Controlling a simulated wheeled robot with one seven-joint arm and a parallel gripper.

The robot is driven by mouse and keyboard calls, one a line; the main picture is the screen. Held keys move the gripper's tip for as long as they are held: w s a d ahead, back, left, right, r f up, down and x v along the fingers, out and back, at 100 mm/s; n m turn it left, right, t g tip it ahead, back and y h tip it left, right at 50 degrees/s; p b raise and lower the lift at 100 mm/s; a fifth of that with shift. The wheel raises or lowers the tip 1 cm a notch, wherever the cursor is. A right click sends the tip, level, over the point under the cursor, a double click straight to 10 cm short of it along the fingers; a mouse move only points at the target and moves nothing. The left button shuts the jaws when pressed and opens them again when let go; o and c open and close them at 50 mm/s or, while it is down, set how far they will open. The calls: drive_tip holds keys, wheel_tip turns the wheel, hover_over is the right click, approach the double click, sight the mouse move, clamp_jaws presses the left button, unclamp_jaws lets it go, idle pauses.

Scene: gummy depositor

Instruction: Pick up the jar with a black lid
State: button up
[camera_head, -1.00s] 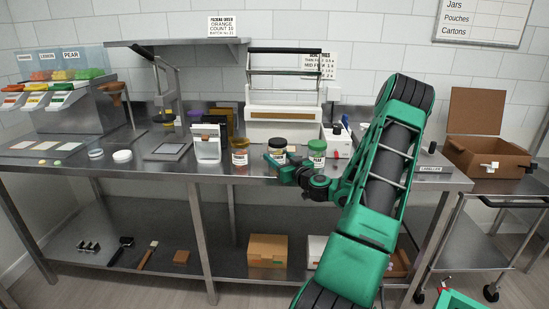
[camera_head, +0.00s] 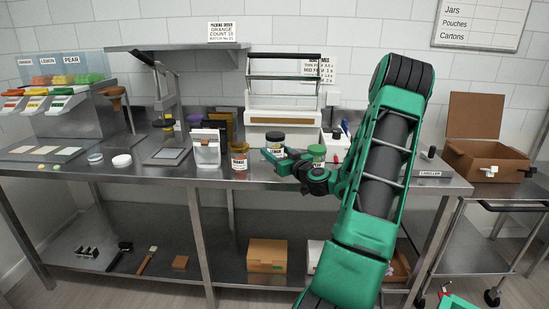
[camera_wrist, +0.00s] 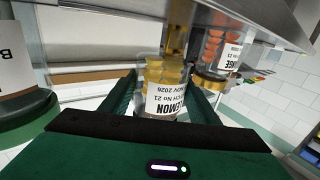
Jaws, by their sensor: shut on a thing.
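The jar with a black lid (camera_head: 275,138) holds yellow gummies and has a white label reading LEMON. It is in the middle of the bench and looks raised slightly above it. My gripper (camera_head: 274,155) reaches in from the right and is shut on this jar. In the wrist view the lemon jar (camera_wrist: 165,80) appears upside down between the two green fingers; its lid is hidden behind the gripper body.
A white machine (camera_head: 283,130) is behind. A white dispenser box (camera_head: 206,148) stands further left.

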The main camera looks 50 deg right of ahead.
drive_tip(key=s+a+r, duration=0.3)
drive_tip(key=a+r, duration=0.3)
drive_tip(key=a, duration=0.3)
drive_tip(key=shift+a, duration=0.2)
drive_tip(key=shift+s, duration=0.1)
drive_tip(key=o, duration=1)
drive_tip(key=c, duration=0.7)
drive_tip(key=shift+f, duration=0.1)
drive_tip(key=w+a+f+n+y, duration=0.2)
drive_tip(key=w+a+f+y, duration=0.1)
drive_tip(key=a, duration=0.7)
drive_tip(key=w+a+f+n+y, duration=0.2)
drive_tip(key=a+f, duration=0.4)
drive_tip(key=a, duration=0.4)
drive_tip(key=w+a+f+n+y, duration=0.2)
drive_tip(key=w+a+f+y, duration=0.2)
drive_tip(key=a, duration=0.6)
drive_tip(key=shift+w+f+n+y, duration=0.3)
drive_tip(key=shift+w+y, duration=0.3)
drive_tip(key=shift+w, duration=0.65)
